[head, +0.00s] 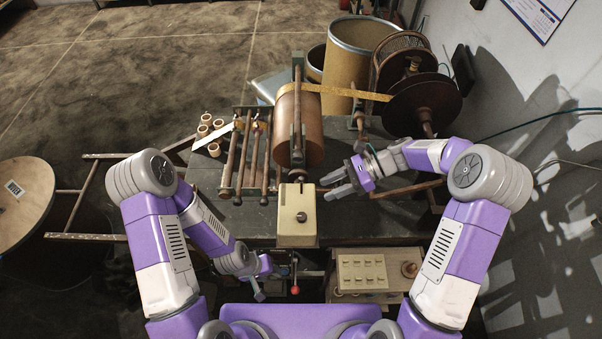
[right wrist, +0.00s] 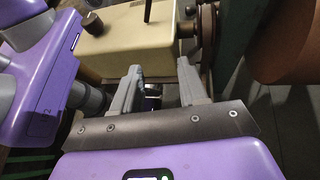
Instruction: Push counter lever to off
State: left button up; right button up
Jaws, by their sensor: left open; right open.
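The counter is a cream box (head: 297,228) at the front edge of the workbench, in front of the copper-coloured drum. A small dark knob or lever (head: 301,216) stands on its top; its on or off setting cannot be read. My right gripper (head: 328,184) is open and empty, just right of the box. In the right wrist view the cream box (right wrist: 135,42) lies beyond the open fingers (right wrist: 158,72), with a thin upright lever (right wrist: 148,10) and a dark knob (right wrist: 93,22) on top. My left gripper (head: 261,280) is open and empty, low in front of the bench.
The copper drum (head: 298,130) and a dark reel (head: 424,104) stand behind. Rollers (head: 240,155) and small tape rolls (head: 209,130) are left of the drum. A red-knobbed lever (head: 294,290) and a cream button panel (head: 362,272) sit below the bench edge.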

jog(key=g, duration=0.1)
send_near(301, 177)
notch_tip(301, 177, down, 3)
jog(key=s+a, duration=0.1)
jog(key=a, duration=0.1)
jog(key=shift+m+y, duration=0.3)
jog(key=shift+y, duration=0.1)
jog(key=x, duration=0.6)
jog(key=shift+r, duration=0.25)
jog(key=shift+s+a+f, duration=0.15)
jog(key=shift+a+f, duration=0.1)
jog(key=shift+a, duration=0.35)
grip_shut()
